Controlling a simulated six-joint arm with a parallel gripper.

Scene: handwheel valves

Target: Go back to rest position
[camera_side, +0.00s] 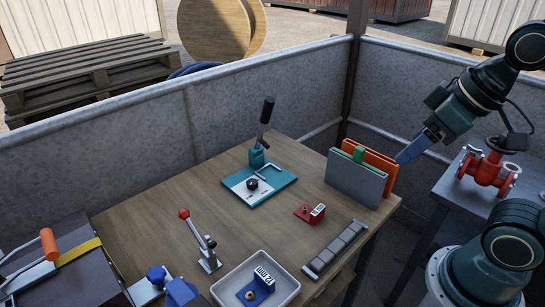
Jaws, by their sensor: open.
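My gripper (404,157) is at the right, at the end of my dark green arm reaching in from the upper right. Its blue-grey jaws point down and left, near the right end of the orange panel, and appear empty; I cannot tell whether they touch the panel. I take them as open, though the gap between them is hard to see from here. A red valve (487,172) with a dark handwheel (508,143) stands on a grey table, right of and apart from my gripper.
On the wooden table (150,197) are an upright grey panel (355,181) before an orange one (384,172), a teal lever press (258,184), a red-knobbed lever (200,240), a red padlock-like block (309,212) and a white tray (291,285). Grey walls (270,95) enclose the back.

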